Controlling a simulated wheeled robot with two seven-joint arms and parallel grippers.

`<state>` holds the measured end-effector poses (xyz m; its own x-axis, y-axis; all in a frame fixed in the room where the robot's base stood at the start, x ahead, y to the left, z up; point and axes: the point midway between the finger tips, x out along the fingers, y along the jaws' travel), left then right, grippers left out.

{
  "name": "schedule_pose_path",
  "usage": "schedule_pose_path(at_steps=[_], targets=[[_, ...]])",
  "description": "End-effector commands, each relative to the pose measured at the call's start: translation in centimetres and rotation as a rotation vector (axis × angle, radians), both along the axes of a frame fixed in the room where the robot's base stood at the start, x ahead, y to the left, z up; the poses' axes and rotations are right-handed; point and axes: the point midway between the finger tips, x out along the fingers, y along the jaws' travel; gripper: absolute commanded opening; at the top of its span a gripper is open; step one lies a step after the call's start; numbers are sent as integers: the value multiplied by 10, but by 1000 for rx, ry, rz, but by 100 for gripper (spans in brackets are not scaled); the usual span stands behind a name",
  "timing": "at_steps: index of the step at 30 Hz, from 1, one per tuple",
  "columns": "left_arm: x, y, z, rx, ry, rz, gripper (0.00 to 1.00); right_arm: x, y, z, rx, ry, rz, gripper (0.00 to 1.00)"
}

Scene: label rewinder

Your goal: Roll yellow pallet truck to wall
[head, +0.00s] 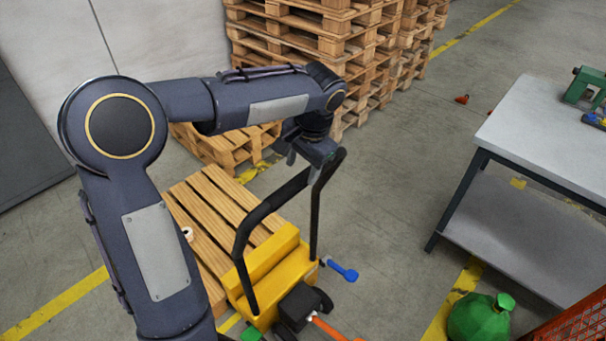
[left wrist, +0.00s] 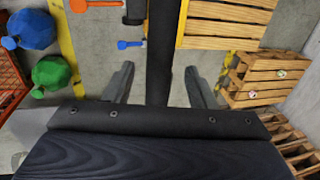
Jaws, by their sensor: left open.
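The yellow pallet truck (head: 268,270) stands on the floor in the middle of the head view, with its black loop handle (head: 262,212) rising toward the upper right. A wooden pallet (head: 212,190) lies at its fork side. My left gripper (head: 308,155) is at the top of the handle and hides part of it. In the left wrist view its two fingers (left wrist: 160,85) are apart, with a black handle bar (left wrist: 161,50) between them. Whether the fingers touch the bar cannot be told. The wall (head: 165,35) is at the upper left. My right gripper is not in view.
Pallet stacks (head: 320,40) stand at the back near the wall. A grey-topped workbench (head: 540,130) is at right. A green sack (head: 480,318), a blue-handled tool (head: 342,270) and an orange one (head: 330,328) are near the truck. Floor between truck and bench is mostly clear.

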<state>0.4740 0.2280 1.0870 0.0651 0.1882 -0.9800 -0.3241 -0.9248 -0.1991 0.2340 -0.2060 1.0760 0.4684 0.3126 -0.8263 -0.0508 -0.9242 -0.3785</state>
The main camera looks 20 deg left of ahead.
Motion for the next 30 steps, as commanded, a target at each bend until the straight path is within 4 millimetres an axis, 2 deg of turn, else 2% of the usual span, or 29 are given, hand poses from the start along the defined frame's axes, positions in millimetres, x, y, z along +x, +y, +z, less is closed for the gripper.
schedule_pose_path(at_steps=[3,9,20,30], targets=[[1,4,-21,0,5,1,50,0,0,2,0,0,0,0],[2,8,-44,-1,3,0,50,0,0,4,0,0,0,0],[3,9,-50,-2,0,1,50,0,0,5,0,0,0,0],[3,9,-50,-2,0,1,6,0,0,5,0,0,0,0]])
